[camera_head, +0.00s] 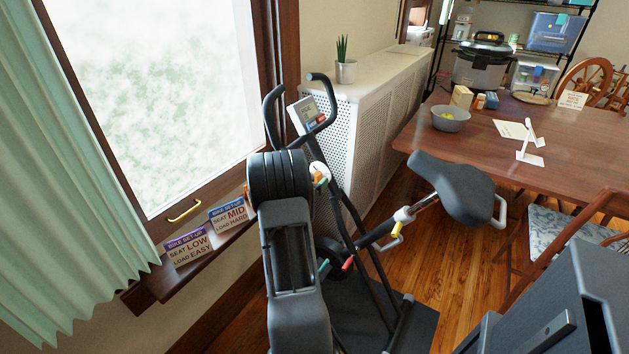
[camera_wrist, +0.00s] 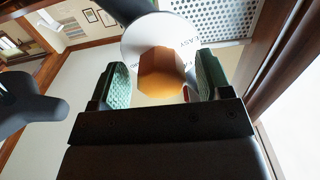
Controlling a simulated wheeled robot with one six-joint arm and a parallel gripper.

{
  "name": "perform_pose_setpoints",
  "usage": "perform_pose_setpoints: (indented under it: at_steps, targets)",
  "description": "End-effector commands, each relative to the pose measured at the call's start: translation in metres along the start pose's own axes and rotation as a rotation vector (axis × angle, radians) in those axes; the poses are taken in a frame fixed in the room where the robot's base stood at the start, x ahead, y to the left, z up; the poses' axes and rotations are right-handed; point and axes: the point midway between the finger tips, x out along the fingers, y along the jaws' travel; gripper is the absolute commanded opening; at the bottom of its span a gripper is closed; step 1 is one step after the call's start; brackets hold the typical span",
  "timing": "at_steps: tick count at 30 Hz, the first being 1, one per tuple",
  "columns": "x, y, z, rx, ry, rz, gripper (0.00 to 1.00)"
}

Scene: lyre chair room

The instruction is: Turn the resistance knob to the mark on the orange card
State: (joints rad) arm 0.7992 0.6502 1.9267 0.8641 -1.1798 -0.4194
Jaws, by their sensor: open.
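The resistance knob (camera_wrist: 162,76) is orange and faceted. It stands on a round white dial (camera_wrist: 136,42) with lettering, "EASY" readable at the right. My gripper (camera_wrist: 164,62) is open, with one green-padded finger on each side of the knob. A gap shows beside both pads. In the head view the knob (camera_head: 321,183) is a small orange patch on the exercise bike, partly hidden by my arm. Two set-up cards stand on the sill: a purple-topped card (camera_head: 188,247) reading SEAT LOW, LOAD EASY, and a blue-topped card (camera_head: 228,214) reading SEAT MID, LOAD HARD.
The bike's handlebar (camera_head: 322,100) rises behind the knob, and its black saddle (camera_head: 452,186) is to the right. A perforated white radiator cover (camera_head: 378,115) stands behind. A wooden table (camera_head: 490,140) and a chair (camera_head: 585,235) are at the right.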

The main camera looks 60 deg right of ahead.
Motion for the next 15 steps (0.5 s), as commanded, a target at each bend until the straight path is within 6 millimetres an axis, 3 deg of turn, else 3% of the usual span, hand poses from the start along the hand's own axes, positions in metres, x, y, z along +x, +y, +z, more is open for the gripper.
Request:
perform_pose_setpoints:
  at_steps: [13,15]
  targets:
    - [0.0071,0.0000,-0.0001,0.000,0.001,-0.001,0.72]
    - [0.0070,0.0000,-0.0001,0.000,0.001,-0.001,0.65]
